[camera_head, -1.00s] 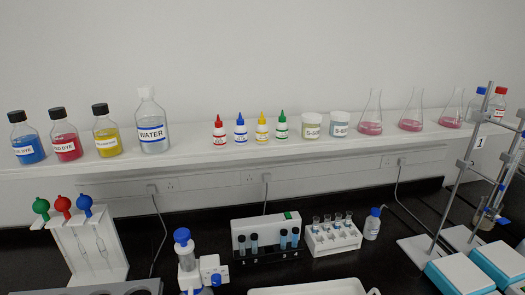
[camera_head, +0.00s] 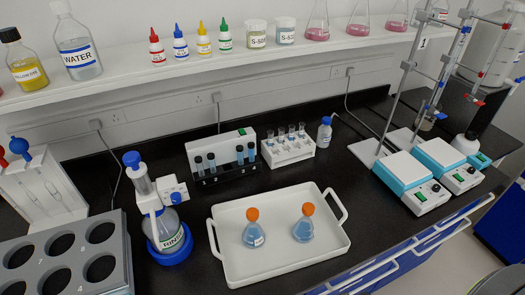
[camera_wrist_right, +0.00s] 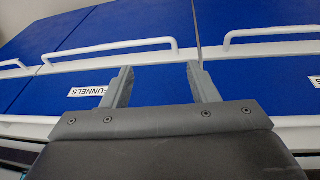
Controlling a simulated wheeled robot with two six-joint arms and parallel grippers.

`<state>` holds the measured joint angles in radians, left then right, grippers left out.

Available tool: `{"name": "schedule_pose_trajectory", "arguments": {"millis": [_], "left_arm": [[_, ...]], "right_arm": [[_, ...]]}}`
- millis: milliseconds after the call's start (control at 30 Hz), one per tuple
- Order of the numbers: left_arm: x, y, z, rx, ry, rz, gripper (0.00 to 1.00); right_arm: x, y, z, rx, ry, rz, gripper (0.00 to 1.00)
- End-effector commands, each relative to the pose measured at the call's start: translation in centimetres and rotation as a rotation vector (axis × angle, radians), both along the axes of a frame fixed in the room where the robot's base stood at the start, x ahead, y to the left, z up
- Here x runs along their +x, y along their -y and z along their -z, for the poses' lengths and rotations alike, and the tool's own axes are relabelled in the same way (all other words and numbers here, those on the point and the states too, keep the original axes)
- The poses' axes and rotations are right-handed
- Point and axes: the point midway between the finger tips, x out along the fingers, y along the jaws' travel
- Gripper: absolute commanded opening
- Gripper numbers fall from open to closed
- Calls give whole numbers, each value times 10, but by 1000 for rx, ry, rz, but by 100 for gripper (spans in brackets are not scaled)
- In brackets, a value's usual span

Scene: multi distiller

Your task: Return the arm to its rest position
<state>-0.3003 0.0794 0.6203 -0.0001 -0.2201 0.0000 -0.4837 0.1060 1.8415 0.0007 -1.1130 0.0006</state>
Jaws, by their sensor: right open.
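My right gripper (camera_wrist_right: 160,85) shows in the right wrist view. Its two grey fingers are apart and nothing is between them. Behind the fingers are blue drawer fronts (camera_wrist_right: 255,85) with white bar handles (camera_wrist_right: 110,52); one drawer has a "FUNNELS" label (camera_wrist_right: 88,91). No arm or gripper of mine shows in the head view, and my left gripper is in neither view.
A white tray (camera_head: 225,262) with two orange-stoppered flasks (camera_head: 254,230) stands on the black bench. A grey rack (camera_head: 40,230), a rinse bottle (camera_head: 168,228), vial racks (camera_head: 290,148) and hotplates (camera_head: 408,180) surround it. Bottles line the shelf (camera_head: 130,83).

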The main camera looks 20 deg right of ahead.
Motion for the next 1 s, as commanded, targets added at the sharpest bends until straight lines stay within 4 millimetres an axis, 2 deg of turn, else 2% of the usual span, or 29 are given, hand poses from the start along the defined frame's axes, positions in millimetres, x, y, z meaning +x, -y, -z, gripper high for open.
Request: {"name": "schedule_pose_trajectory", "arguments": {"millis": [33,200,367,600,800,1000], "left_arm": [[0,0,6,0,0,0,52],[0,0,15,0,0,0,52],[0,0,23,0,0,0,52],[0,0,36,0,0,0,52],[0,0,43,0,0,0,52],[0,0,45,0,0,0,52]], "right_arm": [[-5,1,27,3,-16,1,54],[-23,2,97,12,-43,1,54],[-51,1,157,20,-71,1,54],[-107,-5,230,32,-113,0,54],[-149,-10,265,40,-136,-2,54],[-168,-12,276,43,-146,-2,54]]}}
